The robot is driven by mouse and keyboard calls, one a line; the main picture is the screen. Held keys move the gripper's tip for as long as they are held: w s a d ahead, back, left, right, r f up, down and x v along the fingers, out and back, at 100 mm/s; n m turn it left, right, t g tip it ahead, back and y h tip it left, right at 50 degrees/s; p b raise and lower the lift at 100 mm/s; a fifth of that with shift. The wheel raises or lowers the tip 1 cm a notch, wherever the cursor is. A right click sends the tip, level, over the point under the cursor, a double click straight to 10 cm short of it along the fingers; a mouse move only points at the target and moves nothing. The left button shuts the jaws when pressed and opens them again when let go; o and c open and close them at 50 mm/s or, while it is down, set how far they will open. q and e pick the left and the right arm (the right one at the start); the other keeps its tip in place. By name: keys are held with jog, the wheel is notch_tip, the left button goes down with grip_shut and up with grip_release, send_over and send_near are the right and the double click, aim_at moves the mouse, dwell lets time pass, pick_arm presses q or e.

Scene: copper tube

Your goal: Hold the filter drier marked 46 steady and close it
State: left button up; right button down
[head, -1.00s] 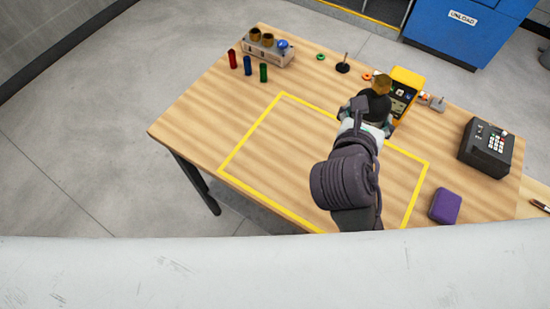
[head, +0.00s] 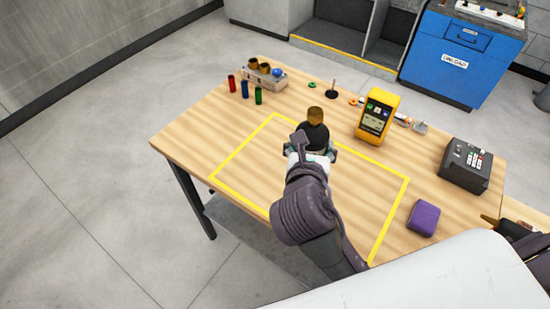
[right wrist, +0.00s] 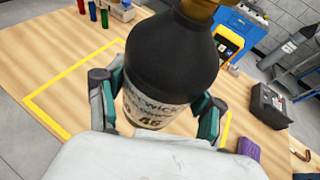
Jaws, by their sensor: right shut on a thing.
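The filter drier (head: 315,133) is a black bottle-shaped body with a brassy top. In the right wrist view the drier (right wrist: 172,58) fills the middle, with a pale label that reads 46. My right gripper (head: 313,155) is shut on its lower part, with one teal-lined finger on each side in the right wrist view (right wrist: 158,100). The drier is roughly upright over the yellow-outlined area. I cannot tell whether its base touches the table. Its top end is cut off in the right wrist view.
A yellow handheld device (head: 376,117) stands behind and right of the drier. A dark keypad box (head: 465,166) and a purple case (head: 423,218) lie at right. A holder (head: 264,77) and several coloured tubes stand at back left. The yellow-outlined area (head: 245,170) is otherwise clear.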

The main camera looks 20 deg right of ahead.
pick_arm(q)
jog(key=f+b, duration=0.1)
jog(key=s+f+b, duration=0.1)
jog(key=f, duration=0.1)
jog(key=s+f+b, duration=0.1)
jog(key=f, duration=0.1)
jog(key=shift+d+f+b, duration=0.1)
jog(key=shift+b, duration=0.25)
pick_arm(e)
jog(key=w+a+f, duration=0.2)
jog(key=w+f, duration=0.8)
jog(key=w, duration=0.6)
jog(key=shift+a+f, duration=0.15)
jog(key=shift+f, duration=0.2)
jog(key=shift+f, duration=0.1)
pick_arm(q)
jog(key=shift+s+f, duration=0.1)
pick_arm(e)
jog(key=shift+f, duration=1.95)
jog(key=shift+c, duration=0.7)
grip_release()
jog(key=shift+s+f, duration=0.15)
jog(key=shift+f, duration=0.05)
